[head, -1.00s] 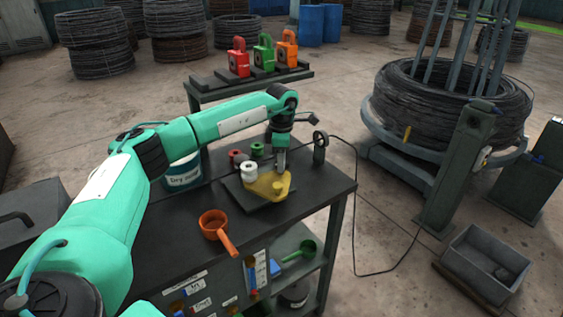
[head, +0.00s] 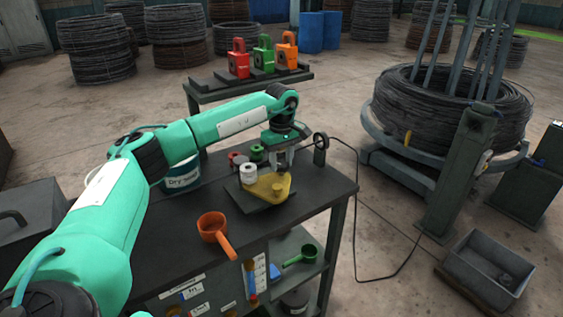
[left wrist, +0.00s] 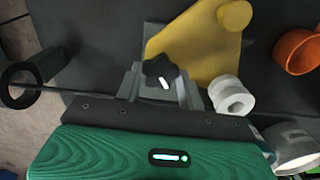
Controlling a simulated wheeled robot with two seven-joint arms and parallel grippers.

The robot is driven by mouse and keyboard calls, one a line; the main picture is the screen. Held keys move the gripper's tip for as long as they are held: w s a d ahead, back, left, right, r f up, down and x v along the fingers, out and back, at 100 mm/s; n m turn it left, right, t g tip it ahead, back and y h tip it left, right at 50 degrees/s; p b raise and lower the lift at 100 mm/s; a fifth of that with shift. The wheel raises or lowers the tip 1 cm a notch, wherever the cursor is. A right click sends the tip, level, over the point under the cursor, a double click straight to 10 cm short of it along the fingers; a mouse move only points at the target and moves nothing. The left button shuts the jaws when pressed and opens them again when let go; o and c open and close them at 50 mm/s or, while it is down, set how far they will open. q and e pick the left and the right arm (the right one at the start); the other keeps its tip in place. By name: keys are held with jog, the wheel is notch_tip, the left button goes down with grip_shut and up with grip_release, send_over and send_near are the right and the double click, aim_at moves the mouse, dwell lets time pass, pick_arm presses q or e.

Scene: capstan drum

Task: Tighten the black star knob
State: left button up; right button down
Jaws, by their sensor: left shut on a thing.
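The black star knob (left wrist: 160,69) has a white mark on it, which points down and slightly right in the left wrist view. It sits at the edge of a yellow plate (left wrist: 205,45), which also shows on the bench in the head view (head: 266,190). My left gripper (left wrist: 160,82) points down at the knob, with one grey finger on either side, and is shut on it. In the head view my left gripper (head: 281,168) hides the knob. My right gripper is in neither view.
A white spool (head: 248,173) stands close to the left gripper, with green (head: 257,153) and red spools behind. A small upright black wheel (head: 320,142) stands to the right. An orange pan (head: 212,225) lies nearer on the dark bench (head: 170,240).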

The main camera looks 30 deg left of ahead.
pick_arm(q)
jog(key=m, duration=0.2)
jog(key=shift+w+r+m, duration=0.1)
jog(key=shift+r+m, duration=0.05)
jog(key=shift+m, duration=1.35)
jog(key=shift+m+b, duration=0.3)
jog(key=shift+m, duration=0.5)
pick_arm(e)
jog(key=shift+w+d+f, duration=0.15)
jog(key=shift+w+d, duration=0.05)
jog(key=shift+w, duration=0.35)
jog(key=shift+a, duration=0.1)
pick_arm(q)
jog(key=o, duration=0.8)
jog(key=shift+o, duration=0.9)
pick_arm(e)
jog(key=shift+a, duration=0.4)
